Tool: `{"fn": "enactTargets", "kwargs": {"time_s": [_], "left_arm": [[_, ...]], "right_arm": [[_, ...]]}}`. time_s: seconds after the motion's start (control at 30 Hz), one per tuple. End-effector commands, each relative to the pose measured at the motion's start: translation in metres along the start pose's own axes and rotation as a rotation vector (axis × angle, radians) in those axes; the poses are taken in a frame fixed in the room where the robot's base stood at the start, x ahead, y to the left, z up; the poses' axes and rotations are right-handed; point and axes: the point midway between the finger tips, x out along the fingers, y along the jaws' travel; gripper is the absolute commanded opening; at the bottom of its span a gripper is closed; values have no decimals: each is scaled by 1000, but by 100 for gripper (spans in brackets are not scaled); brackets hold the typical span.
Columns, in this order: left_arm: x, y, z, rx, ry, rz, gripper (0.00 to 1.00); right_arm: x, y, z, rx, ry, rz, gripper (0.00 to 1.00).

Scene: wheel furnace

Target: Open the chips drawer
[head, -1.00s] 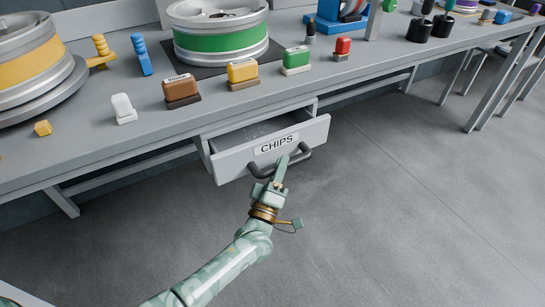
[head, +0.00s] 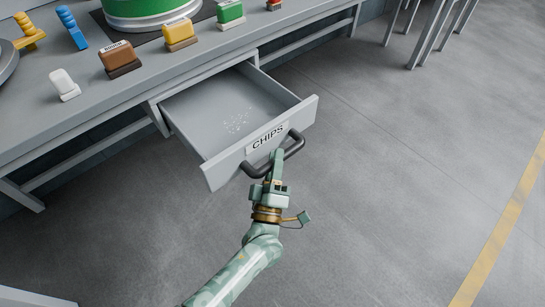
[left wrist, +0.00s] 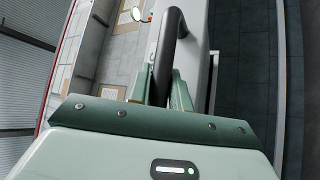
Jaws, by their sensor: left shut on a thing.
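The chips drawer (head: 222,148) is a grey drawer under the workbench, labelled CHIPS on its front, and it stands well out from the bench. Small pale chips (head: 238,122) lie on its floor. A dark curved handle (head: 292,148) is on the drawer front. My left gripper (head: 277,158) is shut on the handle; the left wrist view also shows the dark handle (left wrist: 167,50) between its fingers (left wrist: 165,88). My right gripper is in neither view.
Open grey floor (head: 400,170) lies in front and to the right, with a yellow line (head: 500,235).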

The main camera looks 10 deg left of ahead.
Motion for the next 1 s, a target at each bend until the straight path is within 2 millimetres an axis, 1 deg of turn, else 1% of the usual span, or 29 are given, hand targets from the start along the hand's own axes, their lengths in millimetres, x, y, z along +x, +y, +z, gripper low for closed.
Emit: {"fn": "enactTargets", "kwargs": {"time_s": [0.17, 0.2, 0.27, 0.3, 0.57, 0.67, 0.77, 0.87, 1.0], "left_arm": [[-1, -2, 0, 1, -1, -5, 0], [-1, -2, 0, 1, -1, -5, 23], [-1, -2, 0, 1, 0, -4, 39], [-1, -2, 0, 1, 0, -4, 41], [-1, -1, 0, 0, 0, -2, 41], [-8, 0, 0, 1, -1, -2, 41], [-24, 0, -1, 1, -1, -3, 41], [-49, 0, -1, 1, -2, -4, 41], [-89, 0, -1, 0, -2, -5, 41]], "right_arm": [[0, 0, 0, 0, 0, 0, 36], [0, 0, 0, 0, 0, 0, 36], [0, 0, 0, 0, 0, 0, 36], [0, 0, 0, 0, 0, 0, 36], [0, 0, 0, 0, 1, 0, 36], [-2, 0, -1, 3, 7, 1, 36], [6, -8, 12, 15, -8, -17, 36], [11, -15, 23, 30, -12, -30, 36], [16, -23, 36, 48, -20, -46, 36]]}}
